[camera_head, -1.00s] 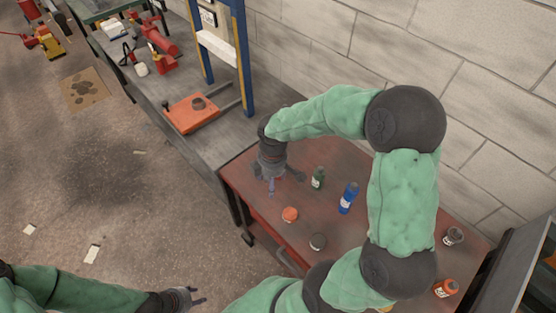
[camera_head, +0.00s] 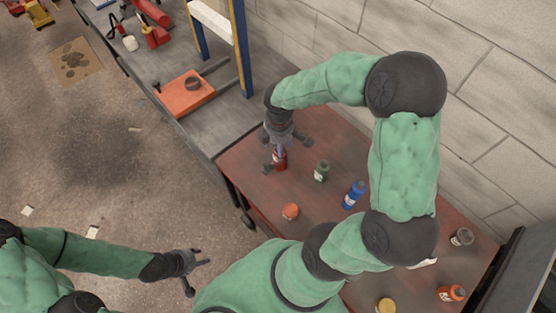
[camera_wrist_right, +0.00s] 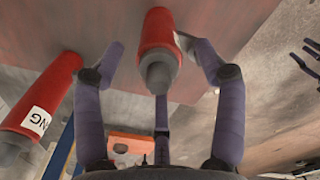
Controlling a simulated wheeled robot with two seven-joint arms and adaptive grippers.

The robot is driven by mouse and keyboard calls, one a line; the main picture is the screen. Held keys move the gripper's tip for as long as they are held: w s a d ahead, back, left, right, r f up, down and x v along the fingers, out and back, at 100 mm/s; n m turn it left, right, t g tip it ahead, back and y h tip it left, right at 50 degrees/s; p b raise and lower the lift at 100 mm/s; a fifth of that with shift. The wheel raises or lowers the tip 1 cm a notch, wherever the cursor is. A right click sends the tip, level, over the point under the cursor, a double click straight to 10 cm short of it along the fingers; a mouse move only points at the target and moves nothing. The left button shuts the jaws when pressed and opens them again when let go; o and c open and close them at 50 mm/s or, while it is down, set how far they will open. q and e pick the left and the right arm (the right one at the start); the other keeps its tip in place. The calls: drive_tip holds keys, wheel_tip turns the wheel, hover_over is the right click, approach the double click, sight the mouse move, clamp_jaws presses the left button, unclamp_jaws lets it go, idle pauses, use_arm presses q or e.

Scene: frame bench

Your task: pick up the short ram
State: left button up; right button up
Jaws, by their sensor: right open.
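A red cylinder (camera_wrist_right: 158,40) with a grey nose, which I take for the short ram, stands on the red tabletop. In the right wrist view it lies between the spread fingers of my right gripper (camera_wrist_right: 160,80), which is open around it, not clamped. In the head view the red cylinder (camera_head: 279,161) shows just below my right gripper (camera_head: 281,150), partly covered by its fingers. A second red cylinder (camera_wrist_right: 45,95), with a white label ending in "NG", stands outside the fingers at the left. My left gripper (camera_head: 197,270) is open and empty over the floor.
On the red table (camera_head: 255,190) stand a green bottle (camera_head: 321,171), a blue bottle (camera_head: 355,194) and an orange-topped item (camera_head: 290,211). An orange plate (camera_head: 187,94) and a blue-yellow frame (camera_head: 242,50) are on the grey bench. A block wall runs behind.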

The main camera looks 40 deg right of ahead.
sight(274, 163)
wheel_tip(274, 163, down, 5)
drive_tip(key=shift+a+r+b, duration=0.1)
drive_tip(key=shift+b, duration=0.85)
drive_tip(key=shift+w, duration=0.1)
clamp_jaws()
